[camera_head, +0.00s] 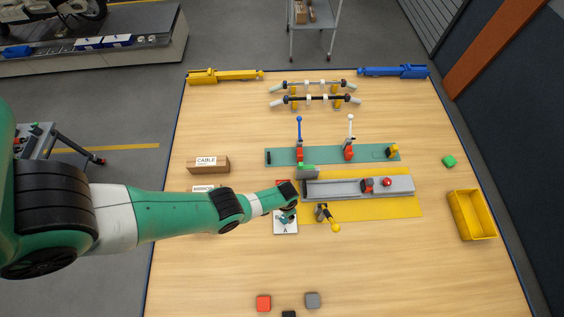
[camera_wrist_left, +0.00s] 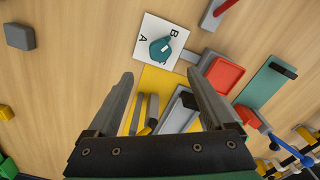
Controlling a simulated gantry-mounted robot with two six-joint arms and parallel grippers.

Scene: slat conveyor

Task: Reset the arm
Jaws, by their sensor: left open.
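My left arm, green and white, reaches in from the left in the head view. Its gripper (camera_head: 289,208) is over the middle of the table, above a white card (camera_head: 285,229) marked A. In the left wrist view my left gripper (camera_wrist_left: 160,74) has its two grey fingers wide apart with nothing between them. The white card (camera_wrist_left: 146,54), marked A and B, lies beyond the fingertips with a teal part (camera_wrist_left: 161,50) on it. In the head view the wrist partly hides the card and the teal part. My right gripper is in neither view.
A grey slat rail (camera_head: 340,188) lies on a yellow mat (camera_head: 402,207) right of the gripper. Behind it is a green strip (camera_head: 325,154) with upright levers. A brown CABLE box (camera_head: 208,165) stands left, a yellow bin (camera_head: 473,215) right. The front table is mostly clear except small blocks (camera_head: 263,303).

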